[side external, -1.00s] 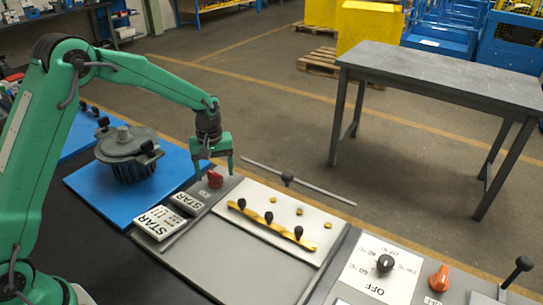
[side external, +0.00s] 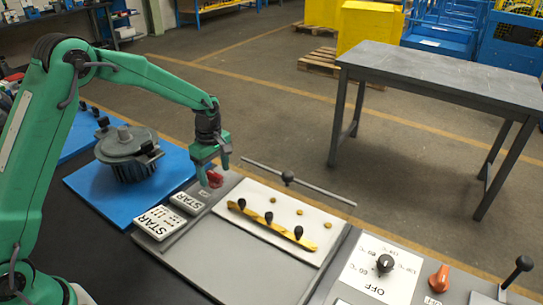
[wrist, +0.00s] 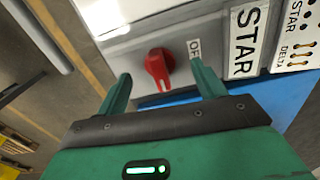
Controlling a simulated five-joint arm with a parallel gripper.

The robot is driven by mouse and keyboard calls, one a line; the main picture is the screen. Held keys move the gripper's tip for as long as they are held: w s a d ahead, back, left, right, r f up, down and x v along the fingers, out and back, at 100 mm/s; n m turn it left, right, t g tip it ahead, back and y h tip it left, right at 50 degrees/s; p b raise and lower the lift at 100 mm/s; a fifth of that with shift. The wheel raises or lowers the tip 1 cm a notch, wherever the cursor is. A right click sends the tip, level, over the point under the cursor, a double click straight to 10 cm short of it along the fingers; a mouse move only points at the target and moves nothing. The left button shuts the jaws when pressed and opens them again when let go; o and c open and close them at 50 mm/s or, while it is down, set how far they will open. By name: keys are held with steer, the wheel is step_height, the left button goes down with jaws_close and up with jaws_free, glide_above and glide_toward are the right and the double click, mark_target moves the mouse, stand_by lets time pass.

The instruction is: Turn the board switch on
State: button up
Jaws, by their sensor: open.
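The red board switch (side external: 214,179) is a rotary knob at the back left corner of the grey board (side external: 195,255). In the wrist view the red knob (wrist: 159,67) has a white pointer mark and sits beside a white label reading "OF", partly cut off by my finger. My green gripper (side external: 212,180) is right at the knob in the side view. In the wrist view my gripper (wrist: 160,82) is open, with one finger on each side of the knob and a gap on both sides. Whether a fingertip touches the knob cannot be told.
White STAR plates (side external: 160,222) lie left of the switch. A grey pot-like part (side external: 128,150) stands on a blue mat (side external: 85,187).

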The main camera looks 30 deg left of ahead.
mark_target(215, 174)
steer(key=shift+n, duration=0.4)
step_height(215, 174, up, 8)
steer(key=shift+r, duration=0.1)
steer(key=s+r+m+t, duration=0.1)
steer(key=s+r+m, duration=0.3)
steer(key=s, duration=0.3)
steer(key=s+d+r+m+t, duration=0.1)
steer(key=s+r+m+t, duration=0.1)
steer(key=s+r+m, duration=0.3)
steer(key=s+r+m+t, duration=0.1)
steer(key=s+r+m, duration=0.3)
steer(key=s, duration=0.6)
steer(key=shift+s+d+r+m, duration=0.15)
steer(key=shift+r+m, duration=0.1)
steer(key=shift+m, duration=0.35)
stand_by(0.5)
steer(key=shift+s+d+f+m+t, duration=0.1)
steer(key=shift+s+f+m+t, duration=0.15)
steer(key=shift+s+m, duration=0.55)
steer(key=shift+s+a+f+m+t, duration=0.1)
steer(key=shift+s+f+m+t, duration=0.25)
steer(key=shift+s, duration=0.8)
steer(key=shift+s+d+f+m+t, duration=0.1)
steer(key=shift+s+m+t, duration=0.1)
steer(key=shift+s+m, duration=0.65)
